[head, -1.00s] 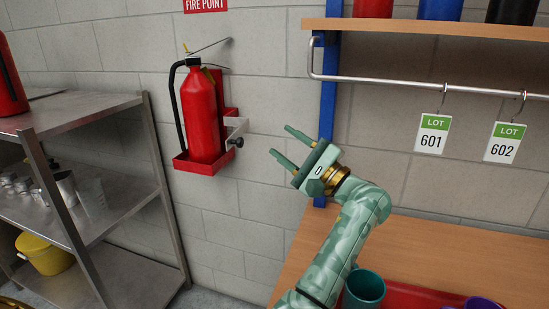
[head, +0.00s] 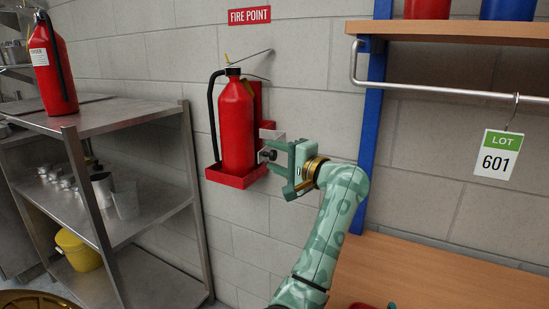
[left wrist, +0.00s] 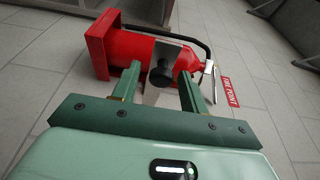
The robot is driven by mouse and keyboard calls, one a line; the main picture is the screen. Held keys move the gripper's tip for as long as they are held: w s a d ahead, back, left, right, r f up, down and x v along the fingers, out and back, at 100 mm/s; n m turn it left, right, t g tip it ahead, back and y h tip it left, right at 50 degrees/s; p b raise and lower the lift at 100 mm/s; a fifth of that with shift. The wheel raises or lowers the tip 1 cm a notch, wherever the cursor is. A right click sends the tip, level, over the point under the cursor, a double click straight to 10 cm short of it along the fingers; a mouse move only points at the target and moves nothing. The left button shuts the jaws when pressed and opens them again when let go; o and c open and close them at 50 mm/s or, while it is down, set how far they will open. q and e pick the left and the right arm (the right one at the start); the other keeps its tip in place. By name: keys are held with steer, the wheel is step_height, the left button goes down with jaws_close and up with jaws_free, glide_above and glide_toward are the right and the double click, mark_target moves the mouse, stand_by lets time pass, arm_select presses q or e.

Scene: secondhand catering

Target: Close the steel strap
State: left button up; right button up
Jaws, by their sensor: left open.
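The steel strap (head: 271,134) stands out at the right side of a red fire extinguisher (head: 237,126) in its red wall bracket (head: 238,178). It is not across the front of the cylinder. A black knob (head: 268,155) sits on its free end. My left gripper (head: 274,158) is open, right of the extinguisher, with its fingers at the knob. In the left wrist view the knob (left wrist: 161,74) shows between the two fingertips (left wrist: 159,72). I cannot tell whether the fingers touch it. Part of the strap is hidden behind the knob and fingers. My right gripper is out of view.
A steel shelf unit (head: 150,116) stands at the left with another red extinguisher (head: 52,70) on top. A blue post (head: 375,110), a steel rail (head: 440,90) and a wooden table (head: 440,275) are at the right. Bare wall lies below the bracket.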

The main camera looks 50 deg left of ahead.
arm_select(q)
steer(key=shift+a, duration=0.55)
steer(key=shift+c, duration=0.3)
